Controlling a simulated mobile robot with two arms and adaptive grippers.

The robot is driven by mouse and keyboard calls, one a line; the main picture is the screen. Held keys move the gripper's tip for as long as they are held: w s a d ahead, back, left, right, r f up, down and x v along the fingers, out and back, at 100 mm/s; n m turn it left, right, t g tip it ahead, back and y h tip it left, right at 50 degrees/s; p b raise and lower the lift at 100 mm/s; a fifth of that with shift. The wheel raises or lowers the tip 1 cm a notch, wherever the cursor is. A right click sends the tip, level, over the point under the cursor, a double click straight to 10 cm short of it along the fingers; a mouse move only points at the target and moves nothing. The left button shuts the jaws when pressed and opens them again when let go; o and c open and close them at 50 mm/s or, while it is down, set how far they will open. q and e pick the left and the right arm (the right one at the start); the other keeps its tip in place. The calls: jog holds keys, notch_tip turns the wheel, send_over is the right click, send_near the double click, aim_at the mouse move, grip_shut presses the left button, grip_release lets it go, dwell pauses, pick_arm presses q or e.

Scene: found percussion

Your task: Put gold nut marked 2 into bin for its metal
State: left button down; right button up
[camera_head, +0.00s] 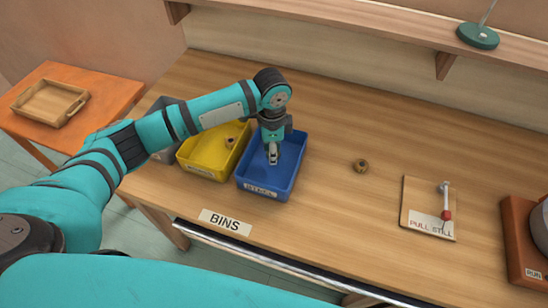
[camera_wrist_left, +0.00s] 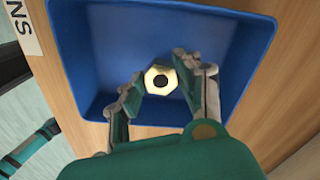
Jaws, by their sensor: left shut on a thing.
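My left gripper (camera_head: 273,158) reaches down into the blue bin (camera_head: 262,187). It is shut on a pale hex nut with a dark hole (camera_wrist_left: 160,80), which shows between the fingertips in the wrist view, with the blue bin (camera_wrist_left: 90,60) around it. The nut looks silvery to pale gold; no mark is readable. A brownish-gold nut (camera_head: 361,166) lies on the table to the right of the blue bin, its mark too small to read. The yellow bin (camera_head: 200,168) stands left of the blue one, with a small brownish-gold nut (camera_head: 230,142) in it. My right gripper is out of view.
A grey bin (camera_head: 163,104) stands behind my left arm, partly hidden. A board with a red-tipped lever (camera_head: 420,195) and a brown-based device (camera_head: 520,240) are at right. A BINS label (camera_head: 225,222) lies at the front edge. The table's back middle is clear.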

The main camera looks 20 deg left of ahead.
aim_at(272, 166)
pick_arm(q)
notch_tip(272, 166, down, 3)
jog(key=shift+s+f+p, duration=0.1)
jog(key=shift+p, duration=0.2)
jog(key=shift+f, duration=0.35)
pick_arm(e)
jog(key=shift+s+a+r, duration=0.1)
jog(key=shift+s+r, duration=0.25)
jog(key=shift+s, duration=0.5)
pick_arm(q)
jog(key=shift+f, duration=0.1)
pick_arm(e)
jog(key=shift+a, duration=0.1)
pick_arm(q)
jog(key=c, duration=0.9)
grip_release()
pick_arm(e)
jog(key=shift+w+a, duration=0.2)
